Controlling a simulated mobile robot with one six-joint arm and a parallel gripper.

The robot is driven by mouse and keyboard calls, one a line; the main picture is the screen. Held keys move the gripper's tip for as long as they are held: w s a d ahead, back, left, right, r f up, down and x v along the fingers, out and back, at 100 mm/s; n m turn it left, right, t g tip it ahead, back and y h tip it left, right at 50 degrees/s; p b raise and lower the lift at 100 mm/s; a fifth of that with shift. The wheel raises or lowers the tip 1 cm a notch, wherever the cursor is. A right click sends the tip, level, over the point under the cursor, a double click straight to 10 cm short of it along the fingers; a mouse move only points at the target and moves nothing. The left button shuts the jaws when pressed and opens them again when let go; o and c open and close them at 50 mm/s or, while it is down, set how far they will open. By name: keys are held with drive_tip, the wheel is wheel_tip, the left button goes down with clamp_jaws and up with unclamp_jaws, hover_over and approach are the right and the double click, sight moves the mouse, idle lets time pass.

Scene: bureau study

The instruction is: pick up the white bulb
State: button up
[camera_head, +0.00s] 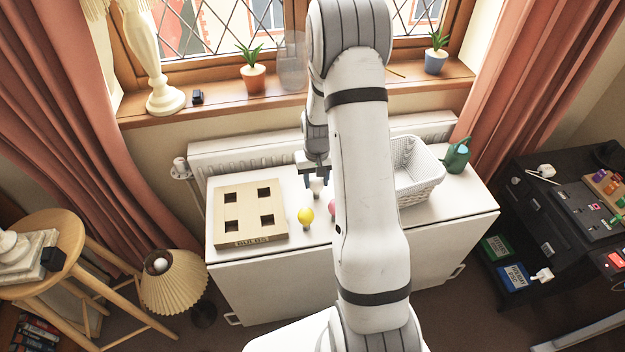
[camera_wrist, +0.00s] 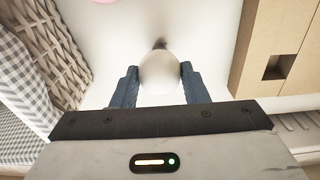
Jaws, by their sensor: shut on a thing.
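The white bulb (camera_head: 317,187) is between the fingers of my gripper (camera_head: 317,178), over the white cabinet top. In the wrist view the white bulb (camera_wrist: 160,72) sits between the two blue fingers of my gripper (camera_wrist: 160,88), which are shut on it. The gripper points down. I cannot tell whether the bulb touches the cabinet top. A yellow bulb (camera_head: 306,216) stands in front of it, and a pink bulb (camera_head: 332,208) is partly hidden behind my arm.
A tan board with square holes (camera_head: 232,212) lies at left on the white cabinet (camera_head: 300,238). A white wicker basket (camera_head: 420,180) and a green watering can (camera_head: 457,155) are at right. The windowsill behind holds potted plants (camera_head: 253,78). My arm hides part of the cabinet's middle.

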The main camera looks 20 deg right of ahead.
drive_tip(key=shift+c, duration=0.7)
drive_tip(key=shift+s+r+p, duration=0.1)
drive_tip(key=shift+r+p, duration=2.75)
drive_tip(key=shift+r, duration=2.15)
